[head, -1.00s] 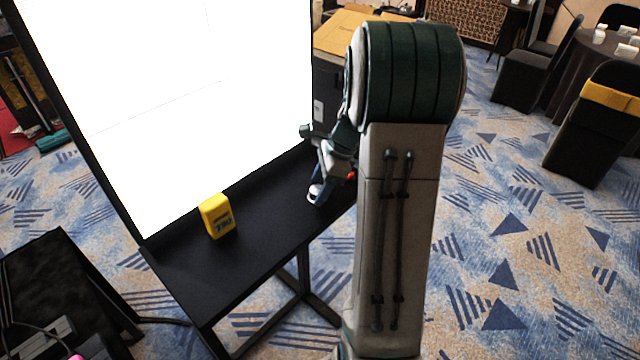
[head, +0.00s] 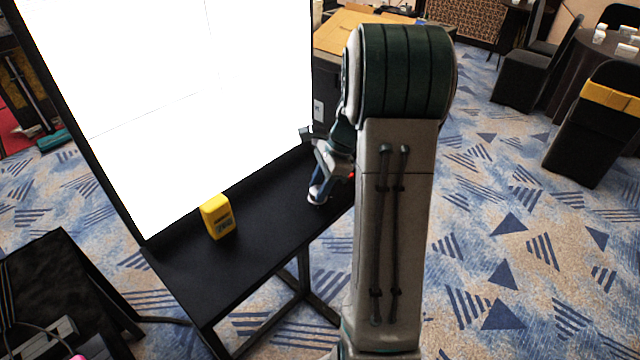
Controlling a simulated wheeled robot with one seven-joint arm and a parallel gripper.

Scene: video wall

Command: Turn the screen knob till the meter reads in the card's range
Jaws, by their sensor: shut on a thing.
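My gripper (head: 318,197) is low over the right part of the black table (head: 190,285), pointing down. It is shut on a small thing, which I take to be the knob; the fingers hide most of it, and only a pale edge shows. A yellow meter (head: 218,217) with a dark display stands upright on the table to the left of the gripper; its reading is too small to make out. The big screen (head: 200,90) behind the table is lit white. I cannot make out a card.
My own arm covers the table's right end. A wooden-topped cabinet (head: 340,32) stands behind the screen's right edge. A dark box with cables (head: 50,290) is at the lower left. Chairs (head: 597,120) and a round table are at the far right. Patterned carpet is open between.

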